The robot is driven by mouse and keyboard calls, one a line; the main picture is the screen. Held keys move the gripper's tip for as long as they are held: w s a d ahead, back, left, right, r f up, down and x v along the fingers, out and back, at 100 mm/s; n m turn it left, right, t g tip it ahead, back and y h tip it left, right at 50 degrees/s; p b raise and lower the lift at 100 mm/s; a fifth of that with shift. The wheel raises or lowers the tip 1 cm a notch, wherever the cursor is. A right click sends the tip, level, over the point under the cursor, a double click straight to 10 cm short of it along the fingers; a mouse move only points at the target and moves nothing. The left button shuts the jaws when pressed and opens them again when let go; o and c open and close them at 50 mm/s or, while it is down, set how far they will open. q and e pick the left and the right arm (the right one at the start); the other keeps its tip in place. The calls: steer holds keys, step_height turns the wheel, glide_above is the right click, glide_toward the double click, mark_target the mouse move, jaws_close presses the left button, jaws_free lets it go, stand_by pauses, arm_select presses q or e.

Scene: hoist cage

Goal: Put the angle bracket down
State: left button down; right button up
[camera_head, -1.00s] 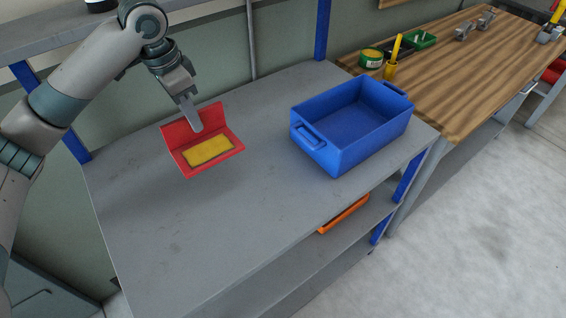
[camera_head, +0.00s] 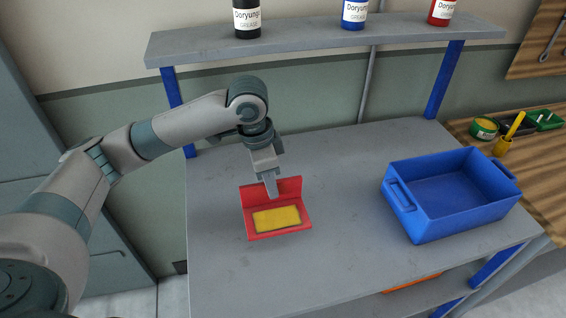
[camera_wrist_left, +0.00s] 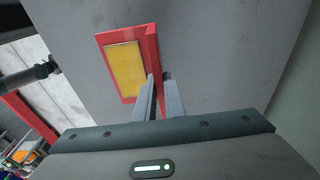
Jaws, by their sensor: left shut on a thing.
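The angle bracket (camera_head: 303,222) is red with a yellow rectangular pad on its flat leg; its other leg stands upright at the back. In the head view it is over the left part of the grey bench top (camera_head: 340,270); I cannot tell for certain whether it touches the surface. My left gripper (camera_head: 271,190) is shut on the upright leg from above. In the left wrist view the fingers (camera_wrist_left: 160,92) sit on either side of the red leg of the bracket (camera_wrist_left: 104,42). My right gripper is not in view.
A blue open bin (camera_head: 415,226) stands on the right of the bench, empty. A shelf (camera_head: 310,42) with grease containers runs above the back. A wooden bench (camera_head: 545,175) adjoins on the right. The bench top between bracket and bin is clear.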

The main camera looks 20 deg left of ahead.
mark_target(264, 208)
arm_select(q)
steer(key=shift+s+a+f, duration=0.2)
steer(key=shift+s+f, duration=0.15)
steer(key=shift+s, duration=0.3)
steer(key=shift+s+a+f, duration=0.2)
steer(key=shift+s+f, duration=0.15)
steer(key=shift+s, duration=0.25)
steer(key=shift+f+p, duration=0.7)
steer(key=shift+f, duration=1.3)
steer(key=c, duration=1.9)
jaws_free()
steer(key=shift+f, duration=0.2)
steer(key=shift+o, duration=0.3)
steer(key=shift+s, duration=0.1)
steer(key=shift+r, duration=0.15)
